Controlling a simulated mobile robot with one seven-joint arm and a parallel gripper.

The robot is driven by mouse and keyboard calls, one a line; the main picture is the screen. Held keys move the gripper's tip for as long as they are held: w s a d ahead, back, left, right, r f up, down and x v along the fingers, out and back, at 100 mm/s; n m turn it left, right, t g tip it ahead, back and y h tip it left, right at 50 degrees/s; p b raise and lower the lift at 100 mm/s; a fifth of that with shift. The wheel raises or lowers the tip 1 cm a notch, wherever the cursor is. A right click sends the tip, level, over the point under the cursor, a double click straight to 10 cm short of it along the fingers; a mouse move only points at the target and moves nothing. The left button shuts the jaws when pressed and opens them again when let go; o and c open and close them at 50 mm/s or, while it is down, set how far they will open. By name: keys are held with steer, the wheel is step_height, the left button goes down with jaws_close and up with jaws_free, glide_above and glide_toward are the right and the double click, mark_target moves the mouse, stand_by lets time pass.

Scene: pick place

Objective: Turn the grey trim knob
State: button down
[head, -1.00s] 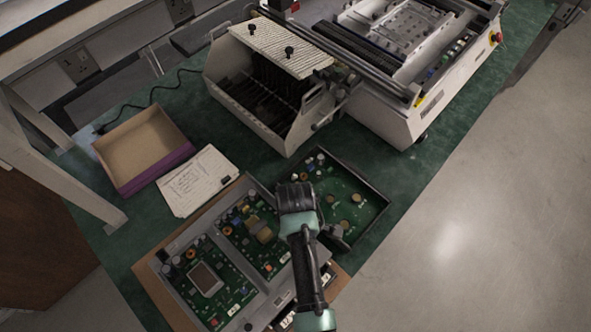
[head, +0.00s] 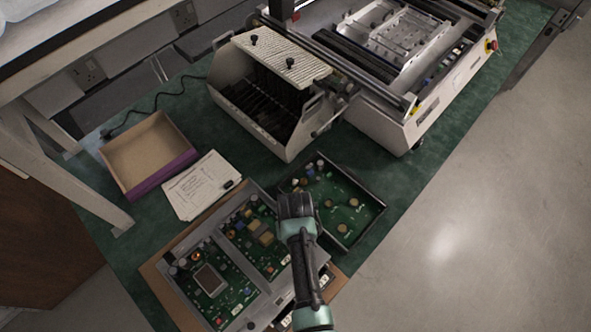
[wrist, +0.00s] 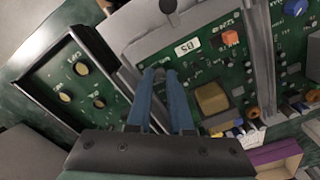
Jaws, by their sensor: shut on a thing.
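My gripper (wrist: 160,74) shows two blue fingers in the wrist view, their tips close together on a small grey piece, which I take to be the grey trim knob. The knob is mostly hidden by the fingertips. It is at the edge of a green circuit board (wrist: 198,68) in a grey frame. In the head view my gripper's wrist covers the fingers and the knob, above the right side of the framed boards (head: 262,238).
A dark tray with a green board (head: 345,205) lies close to the right of my gripper. A paper sheet (head: 196,190), a purple-sided box (head: 160,177) and a large white machine (head: 390,125) stand farther back. Bare green mat (head: 400,180) shows at right.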

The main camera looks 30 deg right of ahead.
steer(key=m+p, duration=0.1)
steer(key=m, duration=0.4)
steer(key=shift+r+m, duration=0.1)
steer(key=shift+m, duration=0.2)
steer(key=m+p, duration=0.1)
steer(key=m, duration=0.3)
steer(key=shift+w, duration=0.1)
steer(key=m, duration=0.5)
steer(key=shift+m+p, duration=0.35)
steer(key=shift+m, duration=0.05)
steer(key=m, duration=0.4)
steer(key=shift+m, duration=0.3)
steer(key=c, duration=0.8)
jaws_free()
step_height(320, 180, up, 13)
steer(key=shift+f, duration=0.1)
